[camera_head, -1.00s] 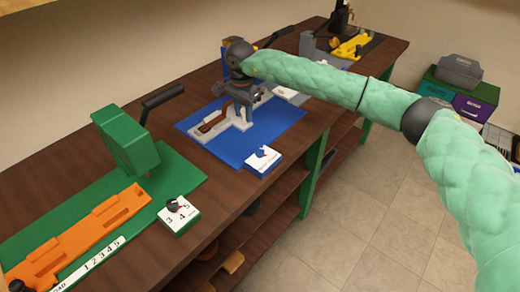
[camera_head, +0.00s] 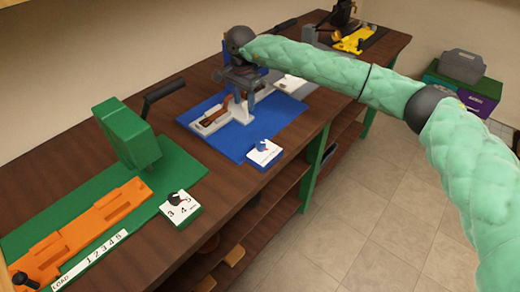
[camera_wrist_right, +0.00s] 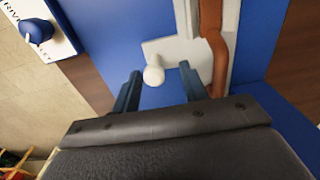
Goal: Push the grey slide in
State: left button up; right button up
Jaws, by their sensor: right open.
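The grey slide (camera_head: 205,128) lies on the blue station plate (camera_head: 282,118) and carries a brown, long piece (camera_head: 216,115). In the right wrist view the slide looks pale (camera_wrist_right: 228,45), with the brown piece (camera_wrist_right: 213,45) along it. A pale round knob (camera_wrist_right: 154,74) stands out from the slide. My right gripper (camera_head: 243,108) is over the slide, pointing down. In the wrist view its two dark fingers (camera_wrist_right: 160,73) are apart, with the knob between their tips. I cannot tell whether they touch it. My left gripper is out of view.
A white dial block (camera_head: 264,153) sits at the blue plate's near corner. To the left is a green station (camera_head: 128,135) with an orange slide (camera_head: 80,232) and another dial block (camera_head: 178,208). A yellow fixture (camera_head: 358,41) stands farther back. Floor (camera_head: 350,210) is clear at right.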

jog(key=shift+r, duration=1.85)
